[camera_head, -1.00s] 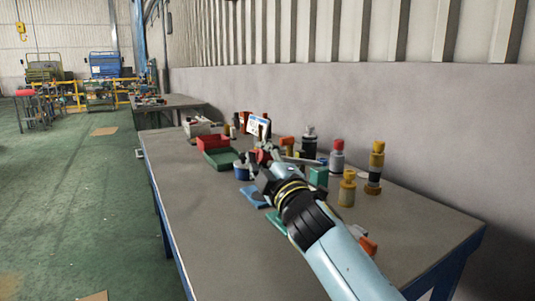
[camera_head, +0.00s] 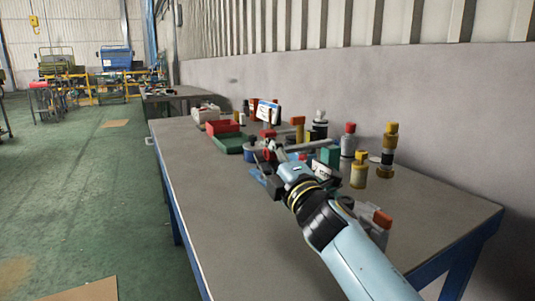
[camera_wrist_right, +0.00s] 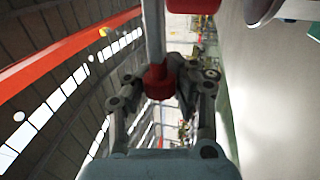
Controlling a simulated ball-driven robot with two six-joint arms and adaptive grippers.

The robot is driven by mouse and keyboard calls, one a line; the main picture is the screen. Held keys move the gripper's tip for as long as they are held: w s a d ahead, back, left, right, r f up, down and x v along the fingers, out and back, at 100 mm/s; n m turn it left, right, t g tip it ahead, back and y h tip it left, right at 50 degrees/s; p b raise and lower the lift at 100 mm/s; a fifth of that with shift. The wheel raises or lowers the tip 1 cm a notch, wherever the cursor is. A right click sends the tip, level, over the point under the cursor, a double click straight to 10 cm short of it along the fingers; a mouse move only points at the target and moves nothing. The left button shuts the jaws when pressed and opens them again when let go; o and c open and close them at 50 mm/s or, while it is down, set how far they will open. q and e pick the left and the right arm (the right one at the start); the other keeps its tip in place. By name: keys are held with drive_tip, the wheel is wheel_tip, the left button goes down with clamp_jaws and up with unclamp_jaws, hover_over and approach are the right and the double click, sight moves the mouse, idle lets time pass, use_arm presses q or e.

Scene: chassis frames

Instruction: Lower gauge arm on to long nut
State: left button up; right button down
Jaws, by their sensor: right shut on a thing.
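My right gripper (camera_head: 272,150) reaches over the workbench from the lower right in the head view. In the right wrist view my right gripper (camera_wrist_right: 165,82) is shut on a red collar (camera_wrist_right: 158,84) at the end of a grey rod (camera_wrist_right: 153,30), which I take for the gauge arm. In the head view a pale grey bar (camera_head: 312,145) runs to the right from beside the gripper, and a red part (camera_head: 267,133) shows just above it. I cannot make out the long nut. My left gripper is not in view.
A red tray (camera_head: 222,127) and a green tray (camera_head: 228,144) stand left of the gripper on the workbench (camera_head: 210,180). The bench's near left is clear.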

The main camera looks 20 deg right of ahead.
drive_tip(key=shift+s+f, duration=0.1)
drive_tip(key=shift+f, duration=0.1)
drive_tip(key=c, duration=1.5)
unclamp_jaws()
drive_tip(key=o, duration=0.4)
drive_tip(key=shift+s+d+r, duration=0.1)
drive_tip(key=shift+s+r, duration=0.1)
drive_tip(key=shift+s, duration=0.05)
drive_tip(key=shift+o, duration=0.4)
drive_tip(key=shift+w, duration=0.15)
drive_tip(key=shift+r, duration=0.15)
